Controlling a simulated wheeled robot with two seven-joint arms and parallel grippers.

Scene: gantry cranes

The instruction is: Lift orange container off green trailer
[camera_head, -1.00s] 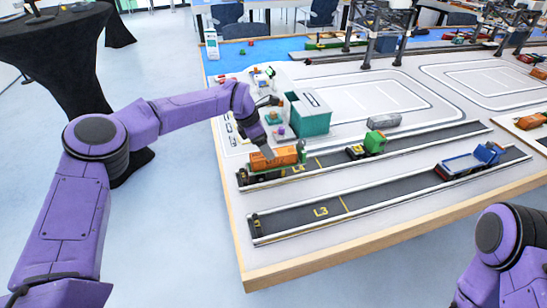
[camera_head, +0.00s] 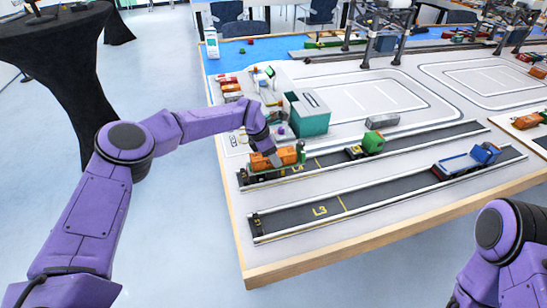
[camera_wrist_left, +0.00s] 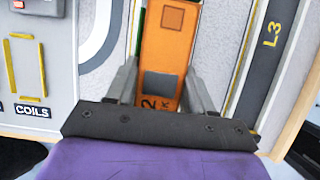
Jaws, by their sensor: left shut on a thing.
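The orange container (camera_head: 290,154) is a long box above the near-left lane of the table in the head view. It also fills the middle of the left wrist view (camera_wrist_left: 167,45), between my fingers. My left gripper (camera_head: 275,161) reaches down onto it from above and is shut on it, with one finger on each long side (camera_wrist_left: 163,85). A green upright part (camera_head: 301,153), apparently of the trailer, shows at the container's right end. The rest of the trailer is mostly hidden. I cannot see a clear gap under the container. My right gripper is out of view.
A teal open box (camera_head: 308,115) stands just behind the container. A green-cab truck (camera_head: 373,143) stands farther along the same lane. A blue truck (camera_head: 468,161) stands on the L3 lane (camera_head: 320,210), whose left part is clear. Gantry cranes (camera_head: 378,25) stand at the back.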

